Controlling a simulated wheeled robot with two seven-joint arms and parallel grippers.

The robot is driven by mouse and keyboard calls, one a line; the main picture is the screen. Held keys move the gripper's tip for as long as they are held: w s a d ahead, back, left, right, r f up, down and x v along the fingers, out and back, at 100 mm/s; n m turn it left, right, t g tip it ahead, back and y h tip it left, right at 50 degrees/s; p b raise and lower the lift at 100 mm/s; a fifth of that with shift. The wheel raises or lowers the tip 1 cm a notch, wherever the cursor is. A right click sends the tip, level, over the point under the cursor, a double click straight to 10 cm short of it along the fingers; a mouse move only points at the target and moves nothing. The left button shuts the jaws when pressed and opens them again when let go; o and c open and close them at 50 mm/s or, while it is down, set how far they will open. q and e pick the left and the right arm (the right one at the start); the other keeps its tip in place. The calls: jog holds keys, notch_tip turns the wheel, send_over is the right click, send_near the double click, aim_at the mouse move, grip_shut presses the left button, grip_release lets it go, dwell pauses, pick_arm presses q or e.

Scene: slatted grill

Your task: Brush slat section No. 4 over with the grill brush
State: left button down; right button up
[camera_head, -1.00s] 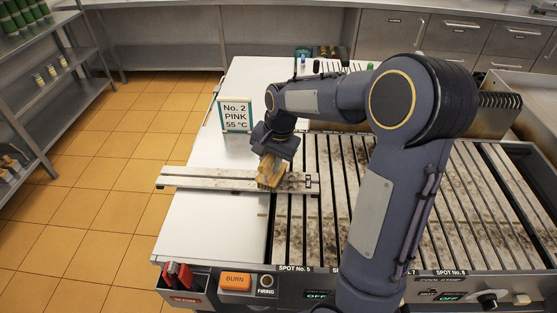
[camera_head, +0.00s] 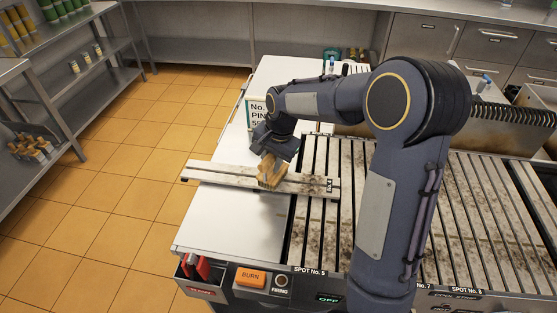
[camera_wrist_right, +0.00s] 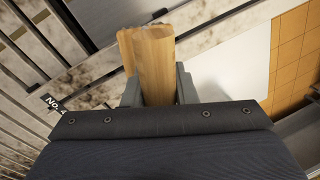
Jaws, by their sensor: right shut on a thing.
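The slat section (camera_head: 218,176) is a long pale strip with a dark gap, lying crosswise from the white side top onto the grill. It has brown stains towards its right end. A dark tag reading "No. 4" (camera_wrist_right: 55,103), partly cut, shows in the right wrist view. My right gripper (camera_head: 270,157) is shut on the wooden grill brush (camera_head: 271,176), which also shows in the right wrist view (camera_wrist_right: 148,60). The brush is over the middle of the section and appears to touch it; its bristle contact is hidden. My left gripper is out of view.
The stained grill slats (camera_head: 315,225) fill the right side, partly behind my right arm. A "No. 2 PINK" sign (camera_head: 257,112) stands behind the brush. The white side top (camera_head: 235,225) is clear in front. An orange BURN button (camera_head: 251,278) is at the front edge.

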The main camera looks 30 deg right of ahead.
jog(key=shift+w+a, duration=0.4)
jog(key=shift+a, duration=0.2)
jog(key=shift+w+r+p, duration=0.1)
jog(key=shift+w+p, duration=0.05)
jog(key=shift+p, duration=0.15)
jog(key=shift+d, duration=0.1)
jog(key=shift+s+d, duration=0.2)
jog(key=shift+s+d+f+b, duration=0.1)
jog(key=shift+s+d+b, duration=0.1)
jog(key=shift+s+d, duration=0.45)
jog(key=shift+s+d+f+b, duration=0.1)
jog(key=shift+s+d+b, duration=0.1)
jog(key=shift+s+d, duration=0.45)
jog(key=shift+s+d+r, duration=0.1)
jog(key=shift+s+d, duration=0.45)
jog(key=shift+d, duration=0.3)
jog(key=shift+s+d+r, duration=0.1)
jog(key=shift+s+d, duration=0.45)
jog(key=shift+d, duration=0.3)
jog(key=shift+s+d, duration=0.55)
jog(key=shift+d, duration=0.3)
jog(key=shift+s+d+f, duration=0.1)
jog(key=shift+s+d, duration=0.4)
jog(key=shift+d, duration=0.15)
jog(key=shift+s+d+f, duration=0.1)
jog(key=shift+s+d, duration=0.35)
jog(key=shift+d, duration=0.2)
jog(key=shift+r, duration=0.1)
